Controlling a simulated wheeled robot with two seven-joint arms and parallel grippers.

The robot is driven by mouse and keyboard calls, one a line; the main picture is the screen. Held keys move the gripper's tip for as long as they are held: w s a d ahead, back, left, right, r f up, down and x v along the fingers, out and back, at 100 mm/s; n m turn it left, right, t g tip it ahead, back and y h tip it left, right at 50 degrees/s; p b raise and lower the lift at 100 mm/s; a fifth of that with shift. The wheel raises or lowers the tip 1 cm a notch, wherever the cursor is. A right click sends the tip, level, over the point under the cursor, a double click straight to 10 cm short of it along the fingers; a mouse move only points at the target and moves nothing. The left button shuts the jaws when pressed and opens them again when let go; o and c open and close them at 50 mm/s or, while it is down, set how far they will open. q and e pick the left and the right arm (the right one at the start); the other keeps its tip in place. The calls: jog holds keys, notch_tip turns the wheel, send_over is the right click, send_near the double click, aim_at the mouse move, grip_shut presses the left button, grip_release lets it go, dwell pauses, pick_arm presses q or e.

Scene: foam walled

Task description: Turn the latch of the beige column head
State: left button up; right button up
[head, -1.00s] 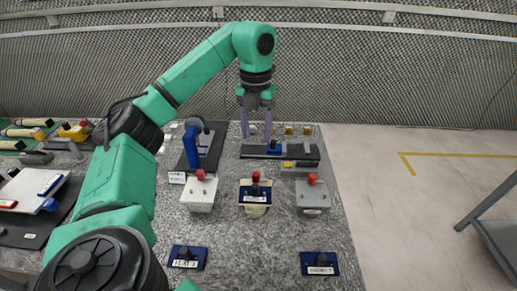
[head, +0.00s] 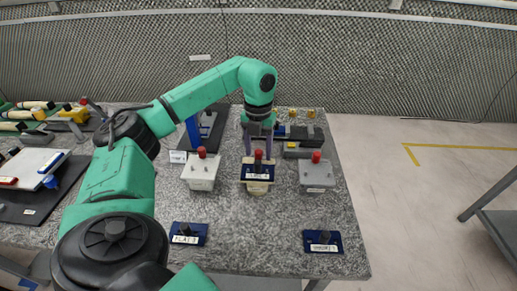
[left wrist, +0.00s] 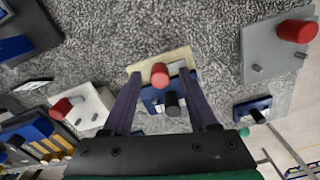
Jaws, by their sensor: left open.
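The beige column head (head: 257,188) is the middle one of three small boxes on the grey table. It has a dark blue plate on top and an upright red-tipped latch (head: 258,154). In the left wrist view, the beige column head (left wrist: 143,75) lies between the finger ends, with its red latch tip (left wrist: 160,73) and a black knob (left wrist: 175,104) on the blue plate. My left gripper (head: 258,142) is open and empty, just above and behind the latch, fingers pointing down. I cannot tell whether a finger touches anything. My right gripper is out of view.
A white box (head: 202,174) and a grey box (head: 318,175), both with red knobs, flank the column head closely. Two blue labelled blocks (head: 188,233) (head: 322,241) lie near the front edge. A blue upright device stands behind left. The table between is clear.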

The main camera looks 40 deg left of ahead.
pick_arm(q)
grip_shut()
jog(key=shift+r+m, duration=0.1)
jog(key=shift+m, duration=0.3)
jog(key=shift+m+p, duration=0.6)
jog(key=shift+m, duration=0.3)
jog(key=m+p, duration=0.1)
jog(key=m, duration=0.4)
jog(key=shift+w, duration=0.1)
jog(key=m+p, duration=0.1)
jog(key=m, duration=0.9)
jog(key=shift+r+p, duration=0.1)
jog(key=shift+p, duration=0.25)
jog(key=shift+a+m, duration=0.1)
jog(key=shift+m, duration=0.2)
